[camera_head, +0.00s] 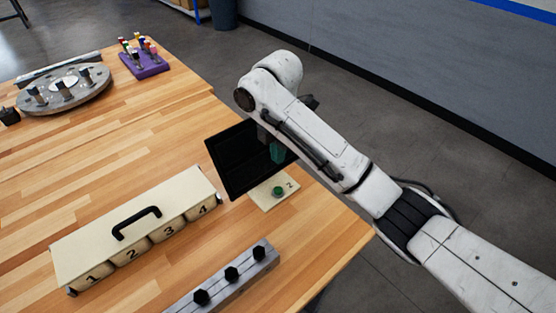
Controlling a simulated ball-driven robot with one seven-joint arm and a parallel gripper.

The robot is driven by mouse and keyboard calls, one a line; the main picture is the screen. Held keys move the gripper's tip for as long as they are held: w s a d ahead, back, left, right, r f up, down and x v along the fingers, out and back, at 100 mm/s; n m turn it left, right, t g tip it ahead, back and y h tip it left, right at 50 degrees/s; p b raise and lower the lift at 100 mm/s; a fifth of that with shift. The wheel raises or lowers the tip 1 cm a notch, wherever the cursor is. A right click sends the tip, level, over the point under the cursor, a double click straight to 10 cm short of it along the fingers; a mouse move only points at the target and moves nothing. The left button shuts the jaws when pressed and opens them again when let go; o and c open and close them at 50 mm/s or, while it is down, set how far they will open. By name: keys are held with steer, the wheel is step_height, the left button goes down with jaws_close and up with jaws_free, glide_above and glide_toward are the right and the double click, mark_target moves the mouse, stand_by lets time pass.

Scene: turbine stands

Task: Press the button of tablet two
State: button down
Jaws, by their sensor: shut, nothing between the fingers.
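Tablet two, a black screen (234,158) on a cream base (259,195) marked "2", stands near the right edge of the wooden table. Its green round button (278,191) sits on the base in front of the screen, beside the number. The arm hides part of the screen's right side.
A cream box (125,222) with a black handle and compartments numbered 1 to 4 lies left of the tablet. A grey rail (225,283) with black knobs is at the front. A round grey disc (62,92) and a purple holder (148,68) stand at the back left.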

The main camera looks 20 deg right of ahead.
mark_target(278, 191)
step_height(278, 191, down, 12)
steer(key=b, duration=0.2)
steer(key=shift+b, duration=0.4)
steer(key=shift+s+a+f+b, duration=0.1)
steer(key=shift+f+b, duration=0.25)
steer(key=shift+f, duration=0.55)
steer(key=shift+s+f, duration=0.1)
steer(key=shift+f, duration=0.2)
steer(key=shift+r+p, duration=0.55)
step_height(278, 191, up, 14)
steer(key=p, duration=0.4)
steer(key=shift+w+r, duration=0.15)
steer(key=shift+w, duration=0.15)
